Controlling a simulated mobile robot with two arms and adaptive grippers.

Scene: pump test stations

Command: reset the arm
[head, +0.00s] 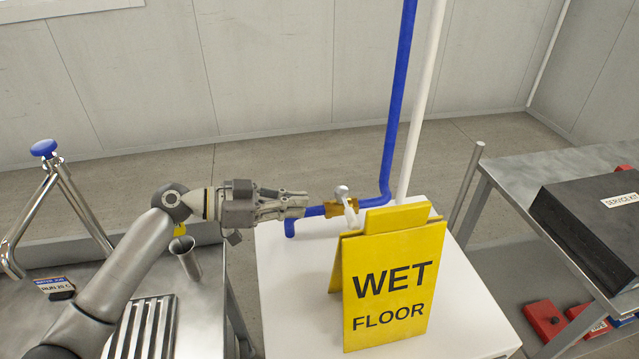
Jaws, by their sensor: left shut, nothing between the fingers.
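My left arm comes in from the lower left. Its gripper (296,205) is shut and empty, with the fingers pointing right above the white stand (290,300). The fingertips are just left of a brass valve fitting (338,210) on a blue pipe (398,100). A pale lever handle (346,200) stands up at the fitting. I cannot tell whether the fingers touch the pipe. A yellow WET FLOOR sign (388,285) stands on the white stand, in front of the fitting, and hides part of it. My right gripper is not in view.
A black SERVICE KIT case (590,225) lies on the right bench. Red boxes (545,318) sit below it. A white pipe (420,100) rises behind.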

